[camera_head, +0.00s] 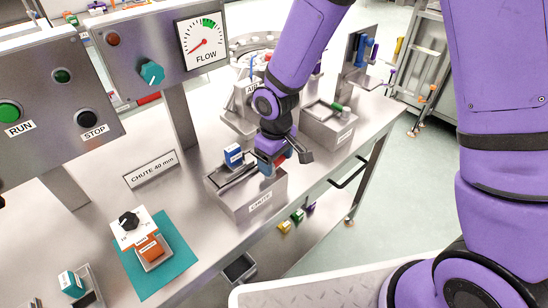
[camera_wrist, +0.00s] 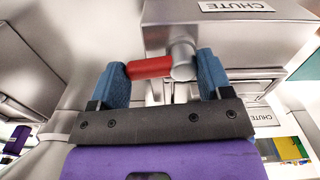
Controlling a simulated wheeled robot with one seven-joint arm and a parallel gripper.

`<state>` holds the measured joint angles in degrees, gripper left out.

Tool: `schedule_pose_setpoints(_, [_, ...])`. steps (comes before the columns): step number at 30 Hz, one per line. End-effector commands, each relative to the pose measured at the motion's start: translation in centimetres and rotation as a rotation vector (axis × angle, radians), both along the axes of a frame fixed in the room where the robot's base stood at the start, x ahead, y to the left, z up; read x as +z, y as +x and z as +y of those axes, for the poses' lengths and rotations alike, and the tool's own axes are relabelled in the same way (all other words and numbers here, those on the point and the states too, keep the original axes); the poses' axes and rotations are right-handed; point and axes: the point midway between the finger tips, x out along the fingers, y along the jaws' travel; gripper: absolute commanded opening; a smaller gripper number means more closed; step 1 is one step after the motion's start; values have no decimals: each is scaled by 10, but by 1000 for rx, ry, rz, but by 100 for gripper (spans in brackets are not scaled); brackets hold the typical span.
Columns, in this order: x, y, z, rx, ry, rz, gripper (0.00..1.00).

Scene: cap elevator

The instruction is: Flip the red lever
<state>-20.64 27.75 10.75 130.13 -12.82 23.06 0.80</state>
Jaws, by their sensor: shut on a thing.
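The red lever (camera_wrist: 148,67) is a short red bar lying nearly level in the wrist view, joined at its right end to a grey metal pivot (camera_wrist: 182,62) on the front of a steel chute box (camera_wrist: 225,35). My gripper (camera_wrist: 162,72) has its blue fingertips on either side of the lever and pivot, shut on the lever. In the head view my gripper (camera_head: 272,164) is low over the right end of the chute box (camera_head: 238,201), which hides most of the lever.
A blue-and-white block (camera_head: 233,156) sits on the chute box. Another steel box (camera_head: 328,128) stands to the right along the bench edge. A panel with a FLOW gauge (camera_head: 202,42) stands behind. A teal mat (camera_head: 170,269) with an orange block (camera_head: 150,249) lies front left.

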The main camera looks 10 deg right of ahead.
Motion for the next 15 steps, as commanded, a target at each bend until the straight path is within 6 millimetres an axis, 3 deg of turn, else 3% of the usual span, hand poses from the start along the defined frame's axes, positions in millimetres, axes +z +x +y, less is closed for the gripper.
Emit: schedule_pose_setpoints(15, [0,-2,-2,-140,1,-2,49])
